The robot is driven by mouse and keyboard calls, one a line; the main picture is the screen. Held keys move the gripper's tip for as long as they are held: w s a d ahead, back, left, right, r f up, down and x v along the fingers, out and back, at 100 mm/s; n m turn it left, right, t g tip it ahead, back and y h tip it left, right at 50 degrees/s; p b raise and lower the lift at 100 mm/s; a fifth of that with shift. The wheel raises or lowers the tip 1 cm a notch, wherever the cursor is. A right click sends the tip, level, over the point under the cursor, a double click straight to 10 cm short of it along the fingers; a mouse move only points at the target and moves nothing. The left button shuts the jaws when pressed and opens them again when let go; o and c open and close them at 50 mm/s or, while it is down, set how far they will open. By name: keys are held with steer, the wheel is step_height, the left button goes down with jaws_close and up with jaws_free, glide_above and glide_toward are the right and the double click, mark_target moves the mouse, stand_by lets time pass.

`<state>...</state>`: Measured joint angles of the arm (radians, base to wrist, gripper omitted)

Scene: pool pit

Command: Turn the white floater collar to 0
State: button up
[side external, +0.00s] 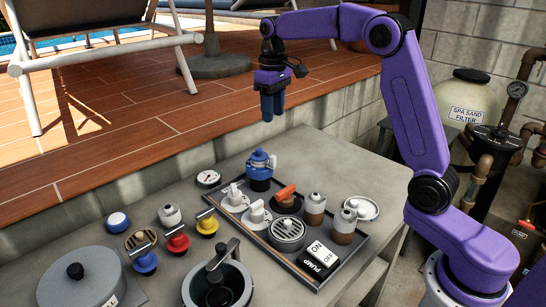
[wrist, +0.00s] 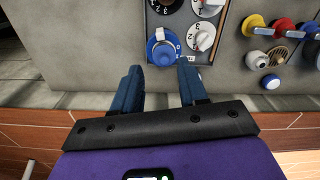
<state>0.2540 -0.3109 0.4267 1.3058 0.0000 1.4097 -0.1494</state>
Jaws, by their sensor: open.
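A blue-topped floater-like piece (side external: 260,163) stands at the far end of the dark tray in the side view. My gripper (side external: 272,114) hangs above the far edge of the bench, well above this piece, fingers pointing down. In the wrist view its two blue fingers (wrist: 160,67) are apart with nothing between them, and the piece appears just beyond the fingertips.
White-knobbed dials (side external: 234,196), an orange-handled dial (side external: 286,194), brown-bottomed bottles (side external: 315,205) and a pump switch (side external: 318,254) crowd the tray (side external: 352,262). The bench's far strip is clear.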

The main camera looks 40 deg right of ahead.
mark_target(273, 156)
step_height(273, 156, down, 15)
steer(key=shift+r, duration=0.15)
steer(key=shift+c, duration=0.3)
jaws_close()
